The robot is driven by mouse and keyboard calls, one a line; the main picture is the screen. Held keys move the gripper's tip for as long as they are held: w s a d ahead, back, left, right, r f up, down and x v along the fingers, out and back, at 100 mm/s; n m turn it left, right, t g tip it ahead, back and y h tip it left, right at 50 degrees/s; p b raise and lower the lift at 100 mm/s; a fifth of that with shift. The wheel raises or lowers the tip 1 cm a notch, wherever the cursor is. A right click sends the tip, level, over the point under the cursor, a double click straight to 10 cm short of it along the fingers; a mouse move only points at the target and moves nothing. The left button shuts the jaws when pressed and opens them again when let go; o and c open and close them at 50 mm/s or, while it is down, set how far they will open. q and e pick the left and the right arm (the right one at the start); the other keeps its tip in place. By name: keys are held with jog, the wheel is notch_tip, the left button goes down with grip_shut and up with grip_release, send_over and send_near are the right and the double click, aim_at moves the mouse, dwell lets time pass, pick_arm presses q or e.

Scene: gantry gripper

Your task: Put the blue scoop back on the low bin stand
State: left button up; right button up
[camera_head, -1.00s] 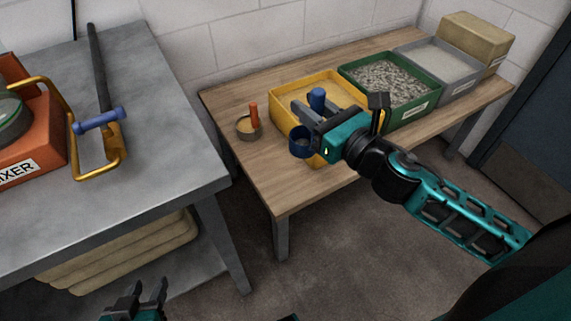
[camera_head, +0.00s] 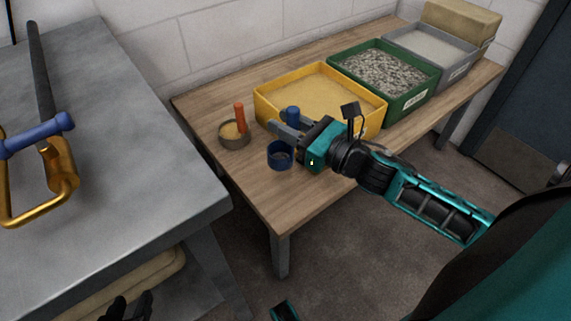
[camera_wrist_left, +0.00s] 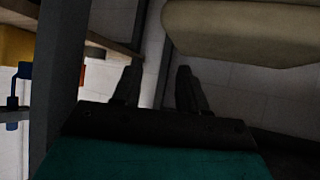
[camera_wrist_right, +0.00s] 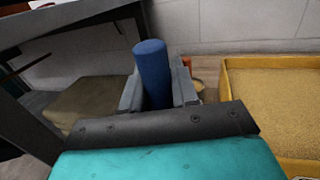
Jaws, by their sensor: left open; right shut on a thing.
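The blue scoop has a round cup (camera_head: 280,156) and an upright handle (camera_head: 292,114). My right gripper (camera_head: 286,128) is shut on the handle, which stands upright between its fingers in the right wrist view (camera_wrist_right: 152,75). The cup is over the front left part of the wooden low bin stand (camera_head: 268,195), in front of the yellow bin (camera_head: 262,108). I cannot tell whether it touches the wood. My left gripper (camera_head: 130,306) is open and empty, low beside the grey table; its fingers show in the left wrist view (camera_wrist_left: 157,88).
A small tan-filled cup (camera_head: 234,135) with an orange handle stands left of the scoop. The green bin (camera_head: 408,105) and grey bin (camera_head: 468,68) are further back right. The grey metal table (camera_head: 130,190) is at left. Bare wood lies along the stand's front left.

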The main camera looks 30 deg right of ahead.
jog(key=b, duration=0.1)
send_over(286, 169)
notch_tip(286, 169, down, 5)
jog(key=shift+w+d+r, duration=0.1)
jog(key=shift+w+d, duration=0.05)
notch_tip(286, 169, down, 5)
jog(key=shift+r+b, duration=0.2)
jog(key=shift+b, duration=0.8)
jog(key=shift+f, duration=0.1)
jog(key=o, duration=0.9)
jog(key=shift+o, duration=0.2)
